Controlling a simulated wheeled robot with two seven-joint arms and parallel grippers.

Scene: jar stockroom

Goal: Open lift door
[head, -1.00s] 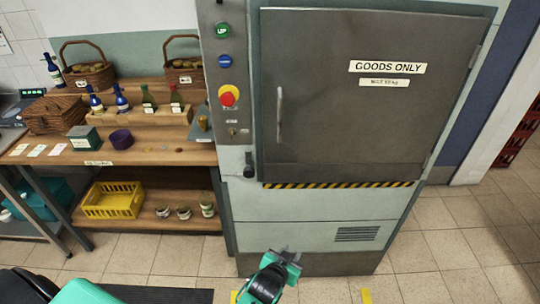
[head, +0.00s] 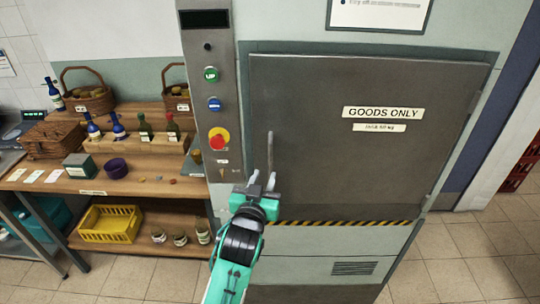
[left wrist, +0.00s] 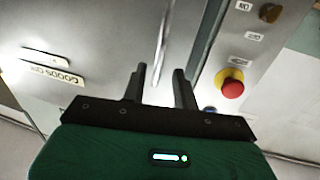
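The grey lift door (head: 350,120) is shut and carries a "GOODS ONLY" sign (head: 383,113). Its upright bar handle (head: 270,148) is near the door's left edge. My left gripper (head: 262,180) is at the handle's lower end in the head view, fingers pointing up. In the left wrist view, the two dark fingers (left wrist: 160,82) stand apart with nothing between them. The handle (left wrist: 161,45) shows beyond the fingertips there, roughly in line with the gap. Whether a finger touches it, I cannot tell. My right gripper is out of view.
Left of the door is a control panel (head: 209,100) with green and blue buttons and a red stop button (head: 217,142). Wooden shelves (head: 135,185) with bottles, baskets and a yellow crate (head: 108,224) stand at the left.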

